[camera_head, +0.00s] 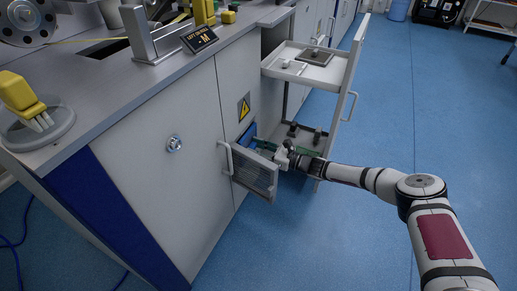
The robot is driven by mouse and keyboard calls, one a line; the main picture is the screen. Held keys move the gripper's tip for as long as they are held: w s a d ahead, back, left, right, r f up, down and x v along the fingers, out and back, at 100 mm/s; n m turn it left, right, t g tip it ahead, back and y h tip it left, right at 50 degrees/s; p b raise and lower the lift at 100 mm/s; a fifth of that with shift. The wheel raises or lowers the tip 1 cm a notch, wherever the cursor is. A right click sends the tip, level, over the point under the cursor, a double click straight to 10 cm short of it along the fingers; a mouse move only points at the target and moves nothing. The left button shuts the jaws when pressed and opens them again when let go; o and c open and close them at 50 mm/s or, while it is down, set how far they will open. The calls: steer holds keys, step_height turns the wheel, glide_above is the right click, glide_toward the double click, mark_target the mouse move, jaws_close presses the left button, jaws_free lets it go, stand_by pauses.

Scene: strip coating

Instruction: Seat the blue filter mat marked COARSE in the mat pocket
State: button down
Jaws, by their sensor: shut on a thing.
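The blue filter mat (247,134) shows as a small blue patch at an opening in the cabinet side, behind the open louvred flap. The opening appears to be the mat pocket; the flap and mat hide most of it. The COARSE marking cannot be read. My gripper (280,155) is right of the mat, at the flap's upper right edge, reaching in from the right. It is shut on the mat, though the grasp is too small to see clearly. Whether the mat lies fully inside the pocket cannot be told.
The grey louvred flap (254,173) stands open below my gripper. A pull-out unit with a white tray (298,66) stands open behind it. Green pieces (307,152) show near my wrist. A yellow warning sign (243,107) is above the pocket.

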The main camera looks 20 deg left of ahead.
steer(key=shift+w+a, duration=0.15)
steer(key=shift+a, duration=0.75)
steer(key=c, duration=1.1)
jaws_free()
steer(key=shift+o, duration=0.2)
steer(key=shift+d, duration=0.1)
steer(key=s+d, duration=0.2)
steer(key=d, duration=0.9)
steer(key=shift+d, duration=0.35)
